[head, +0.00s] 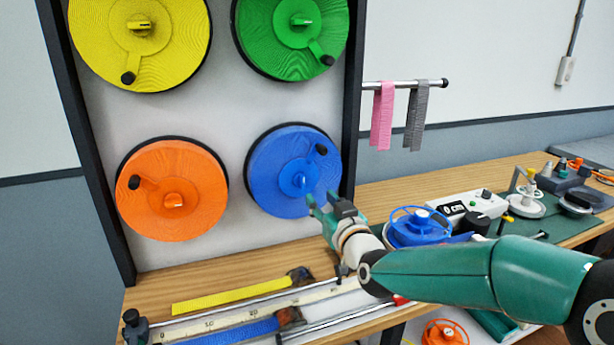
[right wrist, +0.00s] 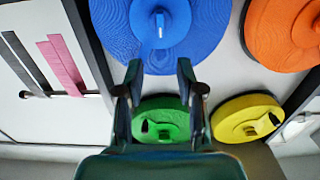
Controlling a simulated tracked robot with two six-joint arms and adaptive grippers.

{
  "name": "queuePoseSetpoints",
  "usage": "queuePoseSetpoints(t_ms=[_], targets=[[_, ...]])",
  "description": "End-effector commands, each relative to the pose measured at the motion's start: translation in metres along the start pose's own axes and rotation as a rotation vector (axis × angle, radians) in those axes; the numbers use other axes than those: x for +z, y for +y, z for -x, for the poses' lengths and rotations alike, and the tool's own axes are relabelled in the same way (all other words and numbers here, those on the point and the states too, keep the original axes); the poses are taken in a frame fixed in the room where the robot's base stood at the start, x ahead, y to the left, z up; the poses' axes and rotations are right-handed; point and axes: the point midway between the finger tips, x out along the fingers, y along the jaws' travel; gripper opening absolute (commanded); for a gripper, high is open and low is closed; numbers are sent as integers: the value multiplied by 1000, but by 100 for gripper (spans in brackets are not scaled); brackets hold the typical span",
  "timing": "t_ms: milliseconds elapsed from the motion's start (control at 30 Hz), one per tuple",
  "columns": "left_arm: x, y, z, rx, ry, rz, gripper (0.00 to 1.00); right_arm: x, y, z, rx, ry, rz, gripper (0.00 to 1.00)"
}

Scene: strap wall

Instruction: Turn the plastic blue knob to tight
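The blue knob (head: 299,180) is a small raised grip at the middle of a round blue disc (head: 265,180), low on the right of the wall panel. A black-tipped crank handle (head: 321,149) sits at the disc's upper right. The knob also shows in the right wrist view (right wrist: 160,24), at top centre beyond my fingertips. My right gripper (head: 323,202) is just in front of the disc's lower right edge. Its two fingers are apart with nothing between them, and it appears clear of the knob. My left gripper is not in view.
Orange (head: 195,205), yellow (head: 185,45) and green (head: 275,55) discs fill the rest of the panel. A rail (head: 400,84) with pink and grey straps juts out at right. The bench below holds a ruler (head: 235,315), straps and several devices.

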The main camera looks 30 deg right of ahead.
Motion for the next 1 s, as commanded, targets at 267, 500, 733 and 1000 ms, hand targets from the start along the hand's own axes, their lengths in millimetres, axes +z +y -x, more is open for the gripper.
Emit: queuePoseSetpoints(t_ms=[267, 500, 733, 1000], targets=[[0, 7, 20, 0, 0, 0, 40, -3, -4, -63, -6, 0, 0, 38], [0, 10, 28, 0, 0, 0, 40, -2, -4, -97, -6, 0, -1, 38], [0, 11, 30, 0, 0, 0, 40, 0, -4, -106, -6, 0, -1, 38], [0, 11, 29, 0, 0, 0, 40, -1, -5, -106, -7, 1, -1, 28]])
